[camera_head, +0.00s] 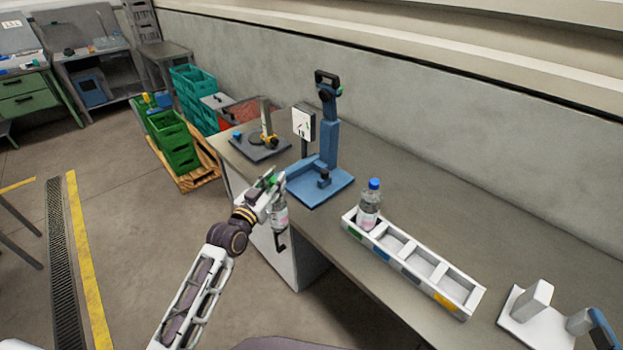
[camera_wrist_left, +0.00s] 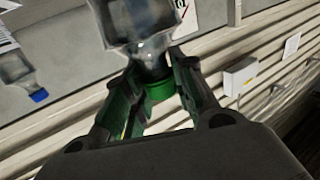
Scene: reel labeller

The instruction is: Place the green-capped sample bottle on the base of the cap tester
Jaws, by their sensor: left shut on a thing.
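The green-capped sample bottle (camera_head: 279,214) hangs upright in my left gripper (camera_head: 272,183), beyond the front edge of the table. In the left wrist view the gripper (camera_wrist_left: 165,100) is shut around the bottle's green cap (camera_wrist_left: 160,90), and the clear bottle body (camera_wrist_left: 145,25) extends from it. The cap tester (camera_head: 327,145) is a blue stand with a flat blue base (camera_head: 325,190) on the table, just right of the gripper. The base's near part looks clear, with a small dark-topped post on it. My right gripper is not in view.
A white compartment rack (camera_head: 413,258) holds a blue-capped bottle (camera_head: 369,204) in its far-left slot; its other slots look empty. A grey plate device (camera_head: 262,143) stands left of the tester. A white device (camera_head: 535,315) stands at the right. Green crates (camera_head: 172,140) stand on the floor.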

